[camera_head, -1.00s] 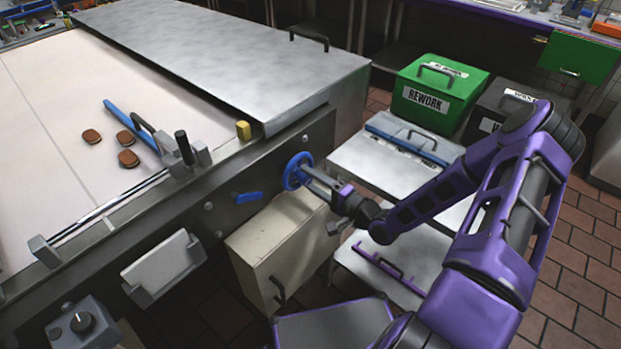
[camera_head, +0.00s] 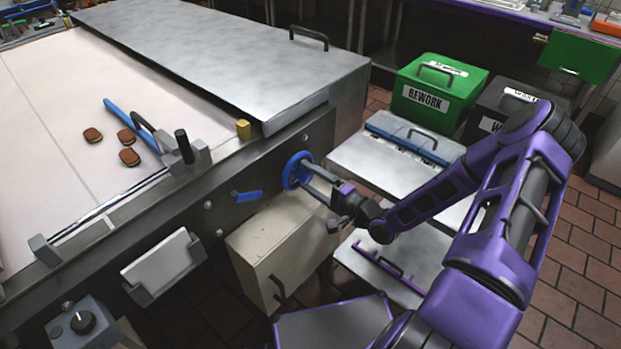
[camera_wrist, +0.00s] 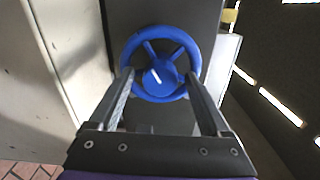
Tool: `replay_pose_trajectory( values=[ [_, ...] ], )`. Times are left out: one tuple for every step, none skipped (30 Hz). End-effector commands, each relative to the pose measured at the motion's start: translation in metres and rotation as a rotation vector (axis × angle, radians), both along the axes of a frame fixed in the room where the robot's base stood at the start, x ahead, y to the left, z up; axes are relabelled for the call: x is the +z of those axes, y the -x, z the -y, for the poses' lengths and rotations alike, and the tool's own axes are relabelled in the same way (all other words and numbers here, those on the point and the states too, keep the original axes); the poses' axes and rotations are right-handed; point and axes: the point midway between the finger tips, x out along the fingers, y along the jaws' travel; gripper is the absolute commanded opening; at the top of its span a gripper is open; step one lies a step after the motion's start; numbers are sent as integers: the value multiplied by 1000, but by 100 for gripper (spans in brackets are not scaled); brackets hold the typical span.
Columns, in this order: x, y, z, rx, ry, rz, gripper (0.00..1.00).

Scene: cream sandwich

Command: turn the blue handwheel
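The blue handwheel (camera_head: 290,171) is mounted on the dark side panel of the machine (camera_head: 268,168). In the wrist view the handwheel (camera_wrist: 160,36) is face-on, with a round hub, spokes and a short white mark on the hub. My gripper (camera_head: 308,176) reaches it from the right in the head view. In the wrist view my gripper (camera_wrist: 162,76) has its two fingers wide apart, one at the left and one at the right of the rim. The fingertips overlap the rim's lower sides; whether they touch it I cannot tell. Nothing shows clamped between them.
A blue lever (camera_head: 247,196) sits left of the wheel on the panel. A beige cabinet (camera_head: 275,245) stands just below. Pale metal-topped units (camera_head: 365,165), a green REWORK bin (camera_head: 440,92) and a dark bin (camera_head: 490,105) stand to the right. Three brown sandwiches lie on the belt (camera_head: 50,110).

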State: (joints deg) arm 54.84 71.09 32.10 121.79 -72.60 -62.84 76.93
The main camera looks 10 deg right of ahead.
Motion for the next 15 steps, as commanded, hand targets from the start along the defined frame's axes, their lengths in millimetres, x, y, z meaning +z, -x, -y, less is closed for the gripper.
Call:
replay_pose_trajectory(
  values=[
    [0,0,0,0,-1,1,82],
    [0,0,0,0,0,1,82],
    [0,0,0,0,0,1,82],
    [0,0,0,0,0,1,82],
    [0,0,1,0,0,1,82],
    [0,2,2,-1,0,1,82],
    [0,3,3,-1,1,1,82],
    [0,5,5,-2,1,0,82],
    [0,9,8,-2,2,1,82],
    [0,13,11,-3,2,0,82],
    [0,17,14,-4,1,-1,82],
    [0,24,18,-3,1,-1,82],
    [0,29,23,-5,1,-1,82],
    [0,34,27,-5,1,-1,82],
    [1,43,33,-5,1,-1,82]
  ],
)
